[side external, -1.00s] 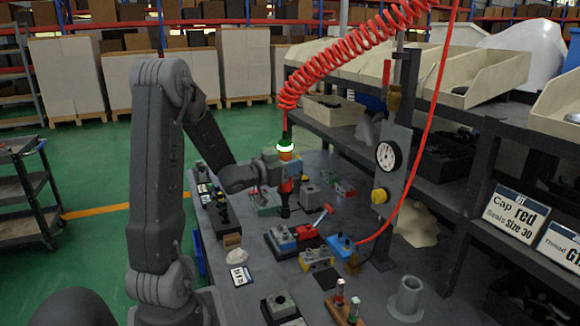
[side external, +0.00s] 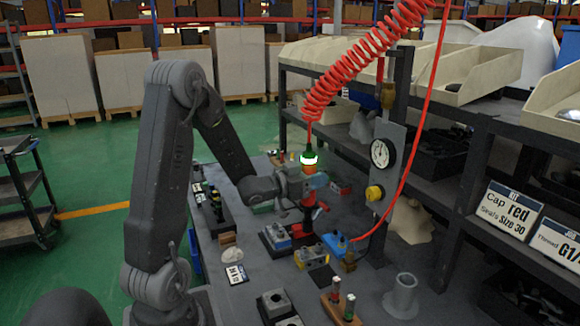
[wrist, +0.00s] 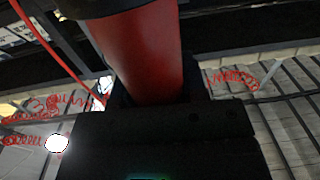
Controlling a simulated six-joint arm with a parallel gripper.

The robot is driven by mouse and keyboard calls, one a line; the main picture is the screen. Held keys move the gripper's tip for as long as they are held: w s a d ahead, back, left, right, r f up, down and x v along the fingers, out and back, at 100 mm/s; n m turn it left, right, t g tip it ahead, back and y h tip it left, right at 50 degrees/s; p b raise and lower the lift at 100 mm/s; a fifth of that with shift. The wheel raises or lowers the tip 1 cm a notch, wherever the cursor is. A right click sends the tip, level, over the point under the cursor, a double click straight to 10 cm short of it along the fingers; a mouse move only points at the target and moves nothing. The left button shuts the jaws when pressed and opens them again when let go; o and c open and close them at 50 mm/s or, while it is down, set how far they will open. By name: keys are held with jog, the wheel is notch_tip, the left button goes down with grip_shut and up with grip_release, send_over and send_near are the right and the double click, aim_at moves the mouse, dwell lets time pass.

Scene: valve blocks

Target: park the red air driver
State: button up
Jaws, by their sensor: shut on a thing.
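The red air driver (side external: 309,188) hangs upright at the end of the red coiled hose, with a green and glowing white top. My gripper (side external: 304,186) is shut around its body and holds it above the bench. In the wrist view the driver's red barrel (wrist: 140,50) runs up from the dark jaws (wrist: 150,105). From the side, the driver's lower end overlaps the red-handled valve block (side external: 308,226), and I cannot tell whether they touch. A grey upright tube on a round flange (side external: 401,295) stands empty-looking at the front right of the bench.
A panel with a gauge (side external: 380,154) and yellow knob stands right of the driver. The coiled red hose (side external: 345,75) stretches above it. Shelving with bins (side external: 460,85) stands behind.

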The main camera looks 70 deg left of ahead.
jog(key=w+d+f+m+h, duration=0.2)
jog(key=w+d+h, duration=0.1)
jog(key=d, duration=0.5)
jog(key=w+d+f+m+h, duration=0.1)
jog(key=w+d+m+h, duration=0.15)
jog(key=d, duration=0.65)
jog(key=w+d+r, duration=0.7)
jog(key=w+d, duration=0.1)
jog(key=d, duration=0.1)
jog(key=shift+w+r+g+h, duration=0.2)
jog(key=shift+r+g+h, duration=0.1)
jog(key=shift+g+h, duration=0.1)
jog(key=shift+n, duration=0.25)
jog(key=shift+f, duration=2.45)
notch_tip(320, 180, down, 10)
jog(key=shift+r, duration=0.2)
dwell(1.6)
